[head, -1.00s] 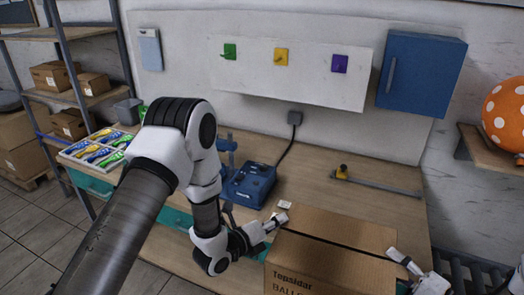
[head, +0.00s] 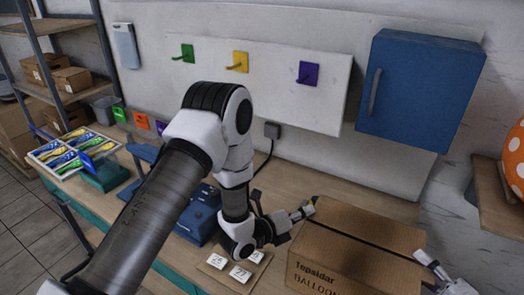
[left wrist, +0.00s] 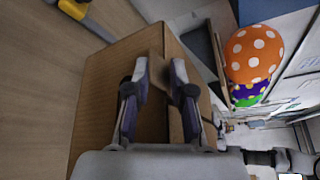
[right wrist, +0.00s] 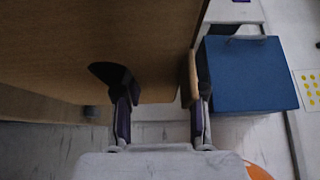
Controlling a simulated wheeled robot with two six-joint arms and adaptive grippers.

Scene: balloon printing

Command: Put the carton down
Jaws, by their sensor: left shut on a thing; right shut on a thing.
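The brown carton (head: 350,252), with "Topsidar" printed on its front, is held between both grippers over the right part of the workbench. Whether its underside touches the bench is hidden. My left gripper (head: 308,209) is shut on the carton's left edge; in the left wrist view its fingers (left wrist: 165,78) pinch the cardboard of the carton (left wrist: 98,105). My right gripper (head: 424,260) is shut on the carton's right side; its fingers (right wrist: 158,85) also show in the right wrist view, at the edge of a brown panel.
The workbench (head: 300,183) shows a bare strip behind the carton. A blue device (head: 200,215) and a board with white number cards (head: 240,270) lie left of it. A blue cabinet (head: 415,90) hangs above. A shelf (head: 490,195) with an orange dotted balloon (head: 515,160) is at right.

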